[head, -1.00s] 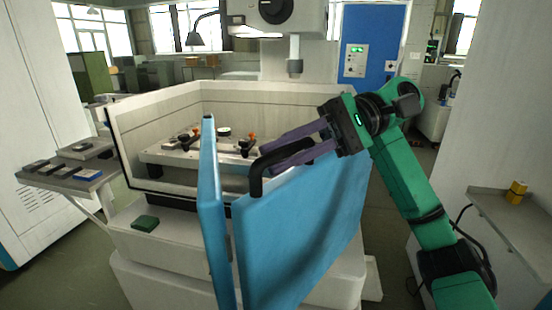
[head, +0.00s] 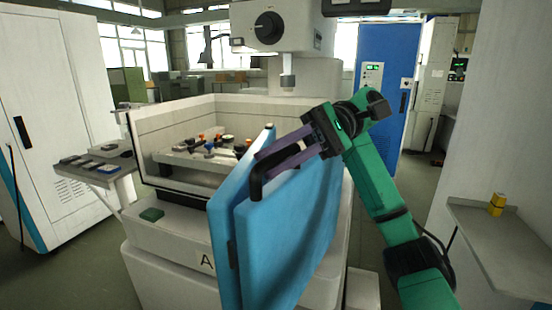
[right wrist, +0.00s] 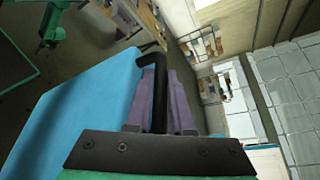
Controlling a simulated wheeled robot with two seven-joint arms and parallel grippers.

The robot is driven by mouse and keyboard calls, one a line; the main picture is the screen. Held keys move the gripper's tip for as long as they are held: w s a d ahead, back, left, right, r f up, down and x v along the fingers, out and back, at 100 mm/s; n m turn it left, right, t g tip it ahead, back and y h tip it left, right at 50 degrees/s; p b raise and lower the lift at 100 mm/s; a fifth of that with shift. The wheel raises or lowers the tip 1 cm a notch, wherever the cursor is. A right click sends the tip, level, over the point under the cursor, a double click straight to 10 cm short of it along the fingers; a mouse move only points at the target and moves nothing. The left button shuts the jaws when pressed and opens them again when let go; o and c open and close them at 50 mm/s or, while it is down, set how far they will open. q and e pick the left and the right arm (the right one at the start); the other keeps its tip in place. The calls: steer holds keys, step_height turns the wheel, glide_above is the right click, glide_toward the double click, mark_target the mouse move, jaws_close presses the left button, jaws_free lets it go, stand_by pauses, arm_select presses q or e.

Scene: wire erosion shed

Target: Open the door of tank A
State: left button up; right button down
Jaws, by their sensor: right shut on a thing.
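Tank A is the white, open-topped tank (head: 160,117) of the machine, with the letter A low on its front. Its blue door stands swung out as two panels meeting at an angle: a narrow left panel (head: 238,180) and a broad right panel (head: 300,222). A black bar handle (head: 256,188) is on the right panel. My right gripper (head: 264,168) is shut on this handle, its purple fingers around the bar. In the right wrist view, the handle (right wrist: 159,92) lies between the fingers, beside the blue door (right wrist: 95,97).
Inside the tank, a fixture plate (head: 180,155) carries several small clamps and knobs. A tray with dark blocks (head: 118,166) stands at the left. A green block (head: 151,214) lies on the front ledge. A shelf with a yellow block (head: 497,204) is at the right.

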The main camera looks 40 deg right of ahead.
steer(key=c, duration=1.1)
jaws_free()
steer(key=shift+w, duration=0.15)
steer(key=shift+d+r, duration=0.15)
steer(key=shift+d, duration=0.1)
steer(key=p+v, duration=1.4)
steer(key=p, duration=0.3)
steer(key=shift+p, duration=0.35)
